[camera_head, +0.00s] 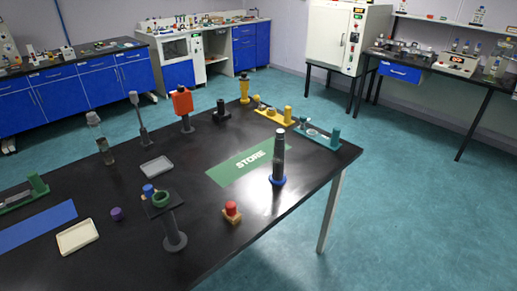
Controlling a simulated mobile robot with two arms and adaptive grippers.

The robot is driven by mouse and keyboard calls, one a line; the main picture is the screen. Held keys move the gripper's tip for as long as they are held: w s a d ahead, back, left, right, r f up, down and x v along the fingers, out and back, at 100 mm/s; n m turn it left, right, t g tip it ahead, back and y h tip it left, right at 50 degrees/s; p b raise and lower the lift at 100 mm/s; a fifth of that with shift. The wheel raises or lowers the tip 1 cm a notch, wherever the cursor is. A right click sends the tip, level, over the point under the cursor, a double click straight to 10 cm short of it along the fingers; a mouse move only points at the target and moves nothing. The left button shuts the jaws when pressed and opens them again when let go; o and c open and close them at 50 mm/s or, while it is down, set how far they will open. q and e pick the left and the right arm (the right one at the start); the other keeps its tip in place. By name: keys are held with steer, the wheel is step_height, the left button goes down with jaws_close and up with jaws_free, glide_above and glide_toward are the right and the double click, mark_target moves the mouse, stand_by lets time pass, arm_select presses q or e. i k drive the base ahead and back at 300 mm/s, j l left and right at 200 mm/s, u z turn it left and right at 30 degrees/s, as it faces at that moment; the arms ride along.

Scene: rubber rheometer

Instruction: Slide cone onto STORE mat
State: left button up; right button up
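A tall, slim, dark tapered piece with a grey upper part and a blue round base (278,162) stands upright on the black table. It looks like the cone, though I cannot be sure. The green STORE mat (222,178) lies flat just behind and left of it, with white lettering. The blue base rests on bare table off the mat's near right side, and the upper part hides a bit of the mat's right end. Neither of my grippers is in view.
Yellow (273,116) and teal (318,138) fixtures line the back right edge.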

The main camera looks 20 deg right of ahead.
mark_target(278, 177)
steer(key=i+l+u, duration=0.1)
steer(key=l+u, duration=0.25)
steer(key=l, duration=0.35)
steer(key=l+u, duration=0.35)
steer(key=l, duration=0.35)
steer(key=k+l+u, duration=0.1)
steer(key=l+u, duration=0.25)
steer(key=l, duration=0.35)
